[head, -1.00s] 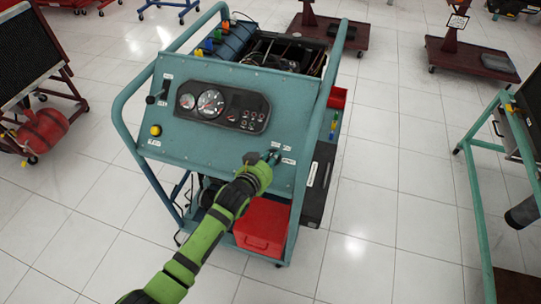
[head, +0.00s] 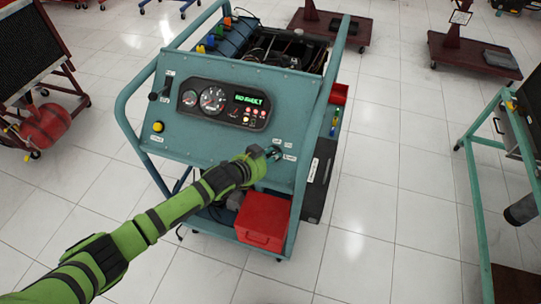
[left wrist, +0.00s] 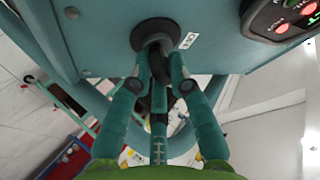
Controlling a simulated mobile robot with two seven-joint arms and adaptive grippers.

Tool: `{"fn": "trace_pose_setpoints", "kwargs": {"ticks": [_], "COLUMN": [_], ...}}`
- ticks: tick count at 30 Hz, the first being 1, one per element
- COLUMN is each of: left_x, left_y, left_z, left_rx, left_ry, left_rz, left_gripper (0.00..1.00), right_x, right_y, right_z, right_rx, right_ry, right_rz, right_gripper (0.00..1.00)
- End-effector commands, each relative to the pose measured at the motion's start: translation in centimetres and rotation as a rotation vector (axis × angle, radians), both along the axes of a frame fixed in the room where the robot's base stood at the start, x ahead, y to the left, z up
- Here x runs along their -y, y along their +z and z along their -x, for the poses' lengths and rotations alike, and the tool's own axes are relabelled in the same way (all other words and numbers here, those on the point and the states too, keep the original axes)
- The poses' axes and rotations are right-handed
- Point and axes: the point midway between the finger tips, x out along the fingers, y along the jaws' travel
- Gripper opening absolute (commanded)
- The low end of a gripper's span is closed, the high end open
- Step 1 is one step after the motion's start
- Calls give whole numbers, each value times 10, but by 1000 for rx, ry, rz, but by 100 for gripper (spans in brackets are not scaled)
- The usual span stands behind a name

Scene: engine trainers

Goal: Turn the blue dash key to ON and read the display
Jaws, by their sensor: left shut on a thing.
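The teal engine trainer's sloping panel holds a dark instrument cluster (head: 222,104) with gauges. Its display (head: 249,100) is lit with green letters that seem to read NO FAULT. Small indicator lamps below it are lit. My left gripper (head: 272,152) is at the panel's lower right, shut on the dash key. My right gripper is not in view.
A yellow button (head: 158,127) and a black lever (head: 165,91) are on the panel's left. A teal tube frame (head: 122,100) surrounds it. A red toolbox (head: 263,222) sits below the panel. Open tiled floor (head: 375,215) lies to the right.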

Motion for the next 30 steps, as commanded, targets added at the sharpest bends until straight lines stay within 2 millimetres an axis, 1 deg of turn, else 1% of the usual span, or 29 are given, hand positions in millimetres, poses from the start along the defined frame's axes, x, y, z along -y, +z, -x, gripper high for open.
{"fn": "trace_pose_setpoints", "kwargs": {"ticks": [9,10,11,12,23,26,30], "left_x": [-1,-1,-1,-1,-1,-5,-16], "left_y": [-1,-1,-1,-1,1,3,12], "left_z": [0,0,0,0,1,6,19], "left_rx": [-2,-2,-2,-2,-1,0,1], "left_ry": [0,0,0,0,-1,0,0], "left_rz": [-1,-1,-1,-1,0,0,-1], "left_gripper": [0,28,40,44,44,44,44], "right_x": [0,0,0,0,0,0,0], "right_y": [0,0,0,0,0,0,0], "right_z": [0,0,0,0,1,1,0], "right_rx": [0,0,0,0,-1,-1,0], "right_ry": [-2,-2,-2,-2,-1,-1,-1], "right_rz": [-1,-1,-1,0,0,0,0], "right_gripper": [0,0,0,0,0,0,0]}}
